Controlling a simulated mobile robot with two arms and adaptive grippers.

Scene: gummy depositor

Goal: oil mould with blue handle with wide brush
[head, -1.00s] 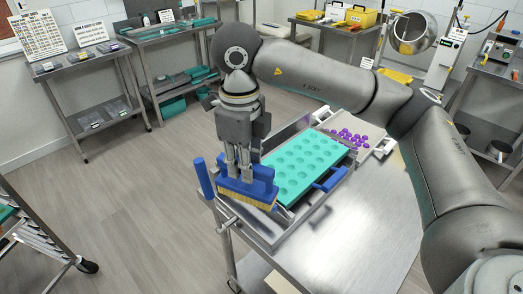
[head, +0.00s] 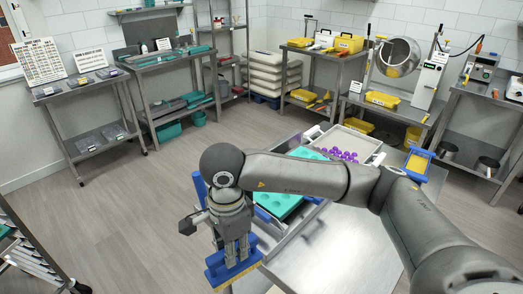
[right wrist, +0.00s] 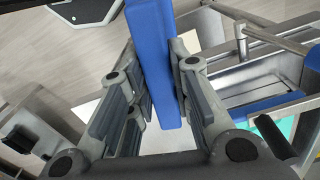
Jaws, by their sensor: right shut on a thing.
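My right gripper (head: 231,255) is shut on the wide brush (head: 222,272), a blue block with pale yellow bristles facing down. In the right wrist view, the brush's blue body (right wrist: 154,65) stands between the fingers. The teal mould (head: 282,204) with round cavities lies on the metal cart, partly hidden by my right arm. Its blue handle (head: 312,199) shows on its right side, and a blue bar (right wrist: 262,105) beside teal shows in the right wrist view. The brush is at the cart's near left end, apart from the mould. My left gripper is out of view.
A pale tray (head: 370,142) of purple gummies (head: 341,154) lies behind the mould. A blue-rimmed yellow item (head: 418,162) is at the cart's right. An upright blue bar (head: 198,186) rises at the cart's left end. The metal cart top (head: 335,255) is bare in front.

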